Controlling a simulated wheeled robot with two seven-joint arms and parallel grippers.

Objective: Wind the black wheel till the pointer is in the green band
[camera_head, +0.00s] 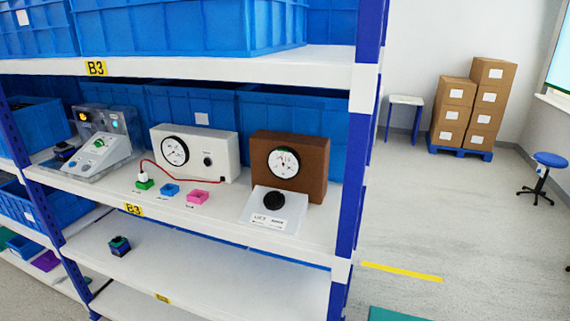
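The black wheel (274,201) is a round knob on a white sloped panel (256,216) near the shelf's front edge. Small print on the panel is too small to read fully. Behind it stands a brown box (316,166) with a round white dial (284,163). The dial has a pointer and small coloured marks. It is too small to tell where the pointer sits against a green band. Neither of my grippers shows in the head view, and nothing touches the wheel.
A white box with a dial (222,148) stands left of the brown box, with a red cable to a green block (145,184). Blue (170,190) and pink (199,197) blocks lie beside it. A blue upright (352,190) bounds the shelf right; an upper shelf (230,69) hangs above.

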